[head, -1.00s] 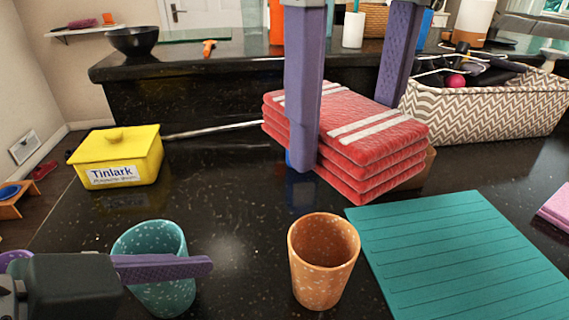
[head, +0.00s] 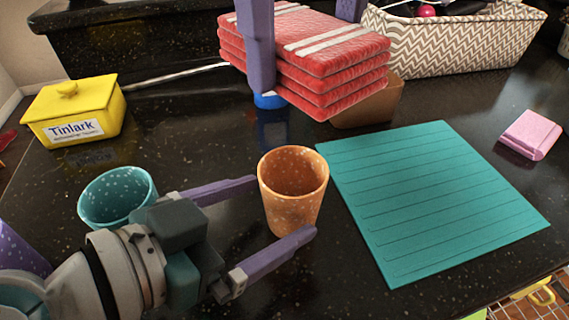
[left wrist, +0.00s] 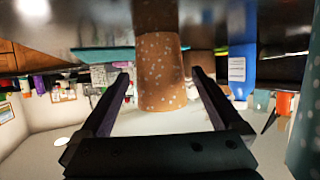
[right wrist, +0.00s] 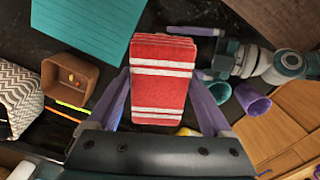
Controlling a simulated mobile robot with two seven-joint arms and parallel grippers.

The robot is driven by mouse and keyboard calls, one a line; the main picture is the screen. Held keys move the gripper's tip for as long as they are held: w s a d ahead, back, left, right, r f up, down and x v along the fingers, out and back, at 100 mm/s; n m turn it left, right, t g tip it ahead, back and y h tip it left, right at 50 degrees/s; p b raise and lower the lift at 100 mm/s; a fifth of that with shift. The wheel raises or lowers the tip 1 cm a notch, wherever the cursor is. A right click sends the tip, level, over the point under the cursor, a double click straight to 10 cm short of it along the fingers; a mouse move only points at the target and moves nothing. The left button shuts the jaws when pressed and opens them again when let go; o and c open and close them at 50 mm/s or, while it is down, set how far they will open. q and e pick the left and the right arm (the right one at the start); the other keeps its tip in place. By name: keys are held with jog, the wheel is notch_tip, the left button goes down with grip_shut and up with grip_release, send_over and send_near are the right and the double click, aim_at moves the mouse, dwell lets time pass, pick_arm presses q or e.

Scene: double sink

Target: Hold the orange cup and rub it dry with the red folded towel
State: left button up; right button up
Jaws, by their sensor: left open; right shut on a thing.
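The orange speckled cup (head: 293,190) stands upright on the dark counter, left of the teal mat. My left gripper (head: 286,207) is open, with one finger on the far-left side of the cup and the other at its near side. The left wrist view shows the cup (left wrist: 160,70) between the two open fingers (left wrist: 160,90). The red folded towel (head: 315,62) with white stripes is held above the counter by my right gripper (head: 305,30). In the right wrist view the towel (right wrist: 160,88) sits between the fingers.
A teal cup (head: 117,198) stands just behind my left wrist. A ribbed teal mat (head: 430,200) lies bare to the right. A yellow Tinlark box (head: 75,110), a pink sponge (head: 532,134), a brown box (head: 368,101) and a chevron basket (head: 460,45) stand around.

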aim_at(272, 210)
pick_arm(q)
jog(key=shift+x, duration=1.55)
jog(key=shift+s, duration=0.1)
jog(key=c, duration=1.3)
jog(key=shift+c, duration=0.2)
